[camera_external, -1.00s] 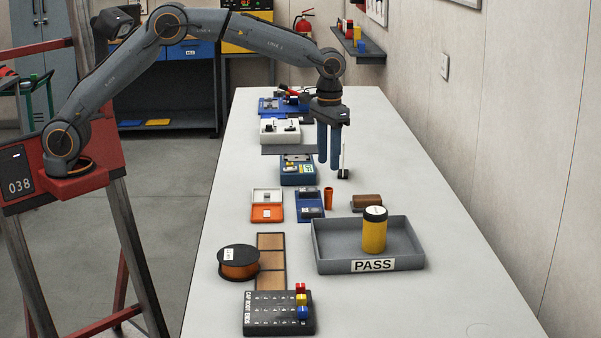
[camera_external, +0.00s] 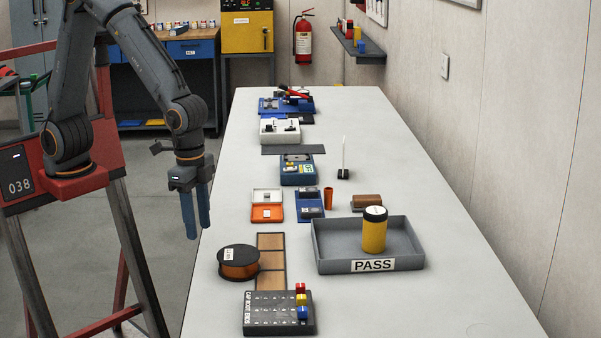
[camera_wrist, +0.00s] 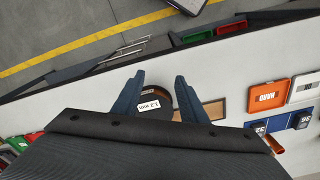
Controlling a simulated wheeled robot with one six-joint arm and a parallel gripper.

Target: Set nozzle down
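My gripper (camera_external: 195,211) is open and empty, hanging fingers-down at the left edge of the workbench. In the wrist view its two blue fingers (camera_wrist: 157,98) stand apart, with the wire spool (camera_wrist: 147,105) seen beyond them. An orange-brown tube (camera_external: 328,198) stands upright on the bench beside the blue tray; it also shows in the wrist view (camera_wrist: 273,144). A thin white upright piece on a small dark base (camera_external: 344,160) stands further back. I cannot tell for certain which of these is the nozzle. Neither is touched by my gripper.
The spool (camera_external: 239,262) lies at the bench's left edge, near the brown-panelled tray (camera_external: 271,241). A grey PASS tray (camera_external: 326,260) holds a yellow canister (camera_external: 374,231). An orange case (camera_external: 267,213) and blue tray (camera_external: 310,212) sit mid-bench. The bench's right side is largely clear.

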